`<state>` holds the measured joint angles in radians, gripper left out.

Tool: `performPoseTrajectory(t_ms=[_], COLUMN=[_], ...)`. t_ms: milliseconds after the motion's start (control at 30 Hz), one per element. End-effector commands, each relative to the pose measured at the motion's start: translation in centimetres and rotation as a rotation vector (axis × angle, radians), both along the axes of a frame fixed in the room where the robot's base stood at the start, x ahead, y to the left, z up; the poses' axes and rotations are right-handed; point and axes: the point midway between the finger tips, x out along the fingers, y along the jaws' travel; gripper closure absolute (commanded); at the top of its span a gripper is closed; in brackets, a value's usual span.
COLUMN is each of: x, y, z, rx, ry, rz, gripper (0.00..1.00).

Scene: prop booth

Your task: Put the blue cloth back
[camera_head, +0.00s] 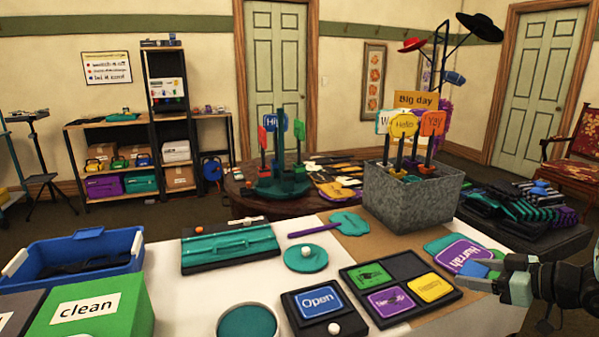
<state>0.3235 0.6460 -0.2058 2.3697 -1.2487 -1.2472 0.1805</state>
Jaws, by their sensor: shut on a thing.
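My gripper (482,276) reaches in from the right edge, over the right side of the white table. It is shut on a small blue piece (475,268), which looks like the blue cloth. Fingers partly cover the cloth, and its full shape is hidden. It is in front of the purple "Hurrah" sign (458,254); I cannot tell whether they touch. A black tray (378,314) to the left has compartments holding green, purple and yellow pieces. Its back right compartment (405,266) looks dark and empty.
A black stand (303,326) holds a blue "Open" sign and a white ball. A metal planter (412,200) with upright signs stands behind the tray. A blue bin (137,254) and a green "clean" box (142,305) are at left. Brown paper lies bare between tray and planter.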

Motion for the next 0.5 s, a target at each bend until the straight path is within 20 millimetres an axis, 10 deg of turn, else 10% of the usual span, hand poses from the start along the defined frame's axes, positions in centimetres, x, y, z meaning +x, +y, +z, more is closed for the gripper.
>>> performPoseTrajectory(t_ms=[500], x=[4.6], y=[3.8], z=[-2.3], rx=[0.001], ry=[0.008], rz=[-0.343], gripper=[0.64])
